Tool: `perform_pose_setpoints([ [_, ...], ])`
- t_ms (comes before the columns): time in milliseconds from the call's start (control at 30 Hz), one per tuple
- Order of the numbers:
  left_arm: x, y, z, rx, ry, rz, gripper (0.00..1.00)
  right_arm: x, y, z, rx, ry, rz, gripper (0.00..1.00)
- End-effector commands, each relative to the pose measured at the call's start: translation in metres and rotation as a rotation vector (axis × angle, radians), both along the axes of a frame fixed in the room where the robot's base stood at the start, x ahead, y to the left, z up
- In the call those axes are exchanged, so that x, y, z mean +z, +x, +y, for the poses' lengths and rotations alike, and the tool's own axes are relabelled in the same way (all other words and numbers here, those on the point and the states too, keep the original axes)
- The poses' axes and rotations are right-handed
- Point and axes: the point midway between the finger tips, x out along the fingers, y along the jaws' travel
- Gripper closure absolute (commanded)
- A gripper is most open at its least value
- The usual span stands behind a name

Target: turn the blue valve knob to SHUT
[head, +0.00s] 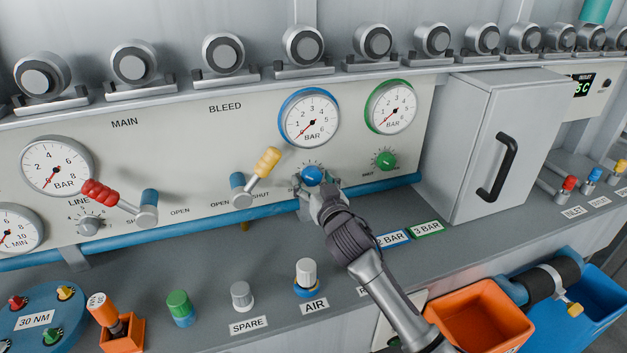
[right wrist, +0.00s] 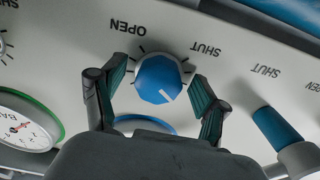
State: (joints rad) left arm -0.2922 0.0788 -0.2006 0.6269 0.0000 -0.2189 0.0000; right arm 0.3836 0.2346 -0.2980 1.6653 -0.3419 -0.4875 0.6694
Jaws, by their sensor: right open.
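The blue valve knob (head: 312,176) is on the grey panel below the blue-rimmed gauge (head: 309,118). In the right wrist view the knob (right wrist: 160,79) is faceted. A short white line on its face points to the lower right of the picture. OPEN (right wrist: 126,29) is printed at its upper left and SHUT (right wrist: 206,48) at its upper right. My right gripper (right wrist: 161,75) is open, one finger on each side of the knob. Narrow gaps seem to show; I cannot tell whether either finger touches. In the head view my right gripper (head: 318,188) partly covers the dial. My left gripper is out of view.
A green knob (head: 385,160) sits to the right, under the green-rimmed gauge (head: 390,107). A yellow-handled lever (head: 266,163) stands out close on the left, and a red-handled lever (head: 103,193) farther left. A blue pipe (head: 215,222) runs below. A grey cabinet (head: 480,140) stands right.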

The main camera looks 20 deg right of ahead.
Motion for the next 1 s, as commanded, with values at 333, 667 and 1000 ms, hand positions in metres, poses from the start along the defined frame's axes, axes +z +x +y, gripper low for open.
perform_pose_setpoints([
  [333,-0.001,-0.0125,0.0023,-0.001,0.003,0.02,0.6,-0.0002,-0.0002,0.0,0.0,0.0,0.0,0.51],
  [667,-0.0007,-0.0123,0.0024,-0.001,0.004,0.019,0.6,-0.0001,-0.0004,0.0,0.0,-0.003,0.0,0.85],
  [1000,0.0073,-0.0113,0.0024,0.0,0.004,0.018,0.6,0.0014,-0.0002,-0.0005,0.0,-0.119,-0.003,0.85],
])
